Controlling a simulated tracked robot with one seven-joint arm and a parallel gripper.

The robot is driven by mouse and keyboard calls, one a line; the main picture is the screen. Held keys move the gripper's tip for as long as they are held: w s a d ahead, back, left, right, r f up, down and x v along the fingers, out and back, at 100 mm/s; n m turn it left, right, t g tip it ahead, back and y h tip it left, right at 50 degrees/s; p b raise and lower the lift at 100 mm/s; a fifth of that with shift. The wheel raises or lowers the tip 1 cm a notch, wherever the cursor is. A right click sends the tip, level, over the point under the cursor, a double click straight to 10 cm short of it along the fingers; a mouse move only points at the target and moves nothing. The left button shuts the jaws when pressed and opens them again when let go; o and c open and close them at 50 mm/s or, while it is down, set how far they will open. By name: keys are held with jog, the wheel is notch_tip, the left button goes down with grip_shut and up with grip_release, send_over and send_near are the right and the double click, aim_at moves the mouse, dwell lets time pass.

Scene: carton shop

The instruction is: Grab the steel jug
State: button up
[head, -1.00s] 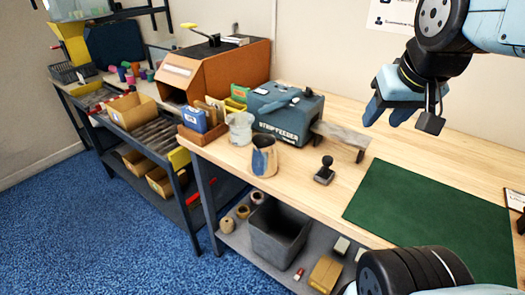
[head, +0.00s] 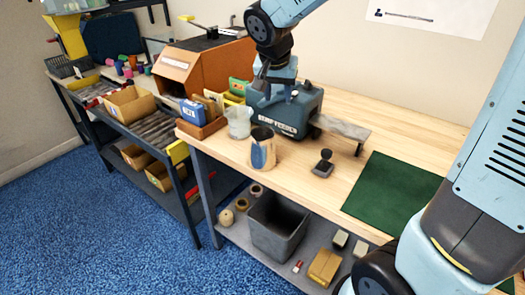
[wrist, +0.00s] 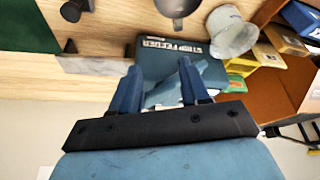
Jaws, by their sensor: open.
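The steel jug (head: 262,150) stands upright near the front left edge of the wooden bench, in front of the blue strip feeder (head: 285,118). It looks shiny, with blue and tan reflections. In the wrist view the jug (wrist: 178,8) shows only in part, cut off by the top edge. My gripper (head: 277,99) is above the strip feeder, behind and higher than the jug, and does not touch it. In the wrist view the two blue fingers of my gripper (wrist: 160,68) are apart with nothing between them.
A whitish translucent jug (head: 239,122) stands close to the steel jug, behind and left. A box tray with small cartons (head: 203,130) is further left. A black stamp-like tool (head: 323,165) and a green mat (head: 385,195) lie right. Bare wood lies between jug and tool.

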aim_at(269, 127)
jog(key=a+x, duration=0.1)
jog(key=x, duration=0.4)
jog(key=a+x, duration=0.1)
jog(key=x, duration=0.4)
jog(key=a+x, duration=0.1)
jog(key=x, duration=0.4)
jog(key=shift+w+a+f, duration=0.2)
jog(key=shift+w+f, duration=0.25)
jog(key=shift+w, duration=0.05)
jog(key=shift+c, duration=0.3)
grip_shut()
jog(key=shift+r, duration=0.1)
